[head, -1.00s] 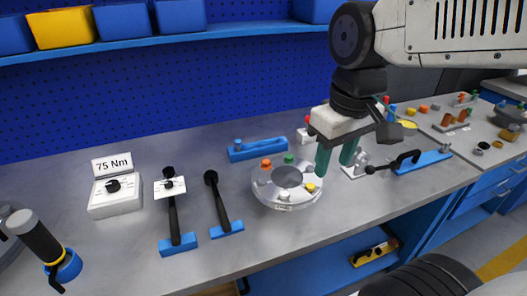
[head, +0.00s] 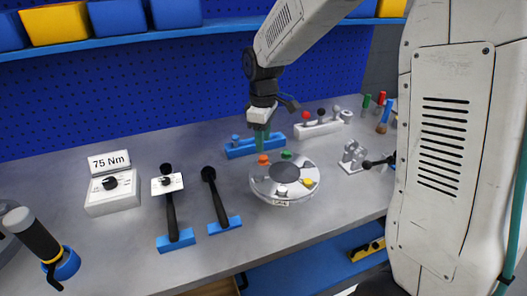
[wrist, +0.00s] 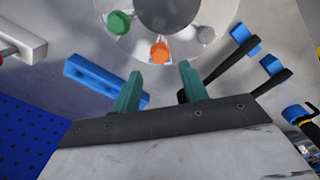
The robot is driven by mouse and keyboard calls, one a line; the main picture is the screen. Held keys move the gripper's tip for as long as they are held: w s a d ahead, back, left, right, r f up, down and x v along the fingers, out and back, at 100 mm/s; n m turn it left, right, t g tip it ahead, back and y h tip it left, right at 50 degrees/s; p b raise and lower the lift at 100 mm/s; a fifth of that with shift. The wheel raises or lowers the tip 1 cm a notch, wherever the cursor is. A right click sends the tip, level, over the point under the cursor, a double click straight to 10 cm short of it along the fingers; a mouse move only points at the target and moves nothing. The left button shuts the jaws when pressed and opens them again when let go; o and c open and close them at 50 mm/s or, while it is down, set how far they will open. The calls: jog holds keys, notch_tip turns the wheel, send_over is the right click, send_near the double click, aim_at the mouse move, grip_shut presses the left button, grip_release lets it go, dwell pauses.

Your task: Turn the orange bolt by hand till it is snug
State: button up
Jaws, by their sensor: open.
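The orange bolt (head: 263,160) stands on the back left rim of the round grey flanged shell (head: 284,190). In the wrist view the orange bolt (wrist: 160,52) is just beyond the fingertips, roughly between them in line, with a visible gap. My gripper (head: 262,143) hangs above and just behind the orange bolt. In the wrist view the two green fingers of my gripper (wrist: 158,78) are apart and nothing is between them.
A blue block (head: 240,149) lies behind the shell. A white holder with coloured knobs (head: 318,128) stands at the back right. Two black-handled tools (head: 217,200) on blue stands and a 75 Nm box (head: 113,194) are to the left. The bench front is clear.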

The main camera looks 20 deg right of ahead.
aim_at(263, 157)
notch_tip(263, 157, down, 5)
jog(key=shift+f, duration=0.1)
dwell(0.3)
grip_shut()
